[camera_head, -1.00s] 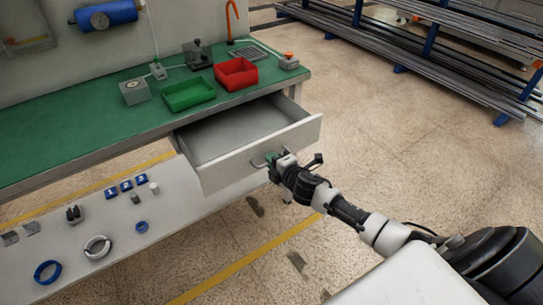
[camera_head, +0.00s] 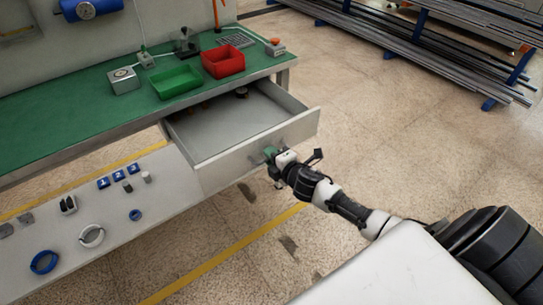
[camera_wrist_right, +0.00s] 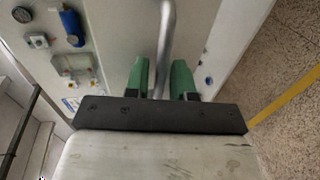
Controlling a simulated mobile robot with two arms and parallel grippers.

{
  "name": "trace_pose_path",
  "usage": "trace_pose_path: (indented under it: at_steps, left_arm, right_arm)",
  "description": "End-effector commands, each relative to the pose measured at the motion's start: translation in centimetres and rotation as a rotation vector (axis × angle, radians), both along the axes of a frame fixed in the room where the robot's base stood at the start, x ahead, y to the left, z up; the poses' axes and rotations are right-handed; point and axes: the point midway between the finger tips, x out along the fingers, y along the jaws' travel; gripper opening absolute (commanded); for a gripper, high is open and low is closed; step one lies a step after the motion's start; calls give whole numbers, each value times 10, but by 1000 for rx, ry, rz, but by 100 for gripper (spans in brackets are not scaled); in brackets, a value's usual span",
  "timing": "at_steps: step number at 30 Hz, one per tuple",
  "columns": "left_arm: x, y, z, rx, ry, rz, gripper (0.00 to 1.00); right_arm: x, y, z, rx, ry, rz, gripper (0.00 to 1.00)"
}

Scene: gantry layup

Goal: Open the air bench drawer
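The air bench drawer (camera_head: 238,158) is pulled well out under the green-topped bench (camera_head: 60,131). Its pale interior shows, with small dark items (camera_head: 241,93) at the back. My right gripper (camera_head: 271,154) is at the front panel, on the drawer's metal handle. In the right wrist view the handle bar (camera_wrist_right: 166,40) runs between the two green fingers of the right gripper (camera_wrist_right: 161,80), which are shut around it; the exact contact is hard to see. My left gripper is not in view.
A green bin (camera_head: 176,82) and a red bin (camera_head: 223,62) stand on the bench top. A lower pale shelf (camera_head: 110,215) holds rings and small blue numbered blocks. Racks of long bars (camera_head: 420,40) stand at the back right. The floor between is clear.

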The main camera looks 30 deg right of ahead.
Motion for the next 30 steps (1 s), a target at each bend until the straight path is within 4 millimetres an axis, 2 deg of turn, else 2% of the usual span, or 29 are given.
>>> trace_pose_path:
  at_steps: [2,10,14,24,30]
  left_arm:
    - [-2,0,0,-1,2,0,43]
    - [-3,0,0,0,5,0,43]
    - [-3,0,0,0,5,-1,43]
    - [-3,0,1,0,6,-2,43]
    - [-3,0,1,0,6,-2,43]
  right_arm:
    - [0,0,0,0,0,0,34]
    - [-1,0,0,0,0,0,34]
    - [-11,-1,1,0,1,1,34]
    - [-71,-5,13,1,4,1,34]
    - [-97,-7,19,1,2,1,34]
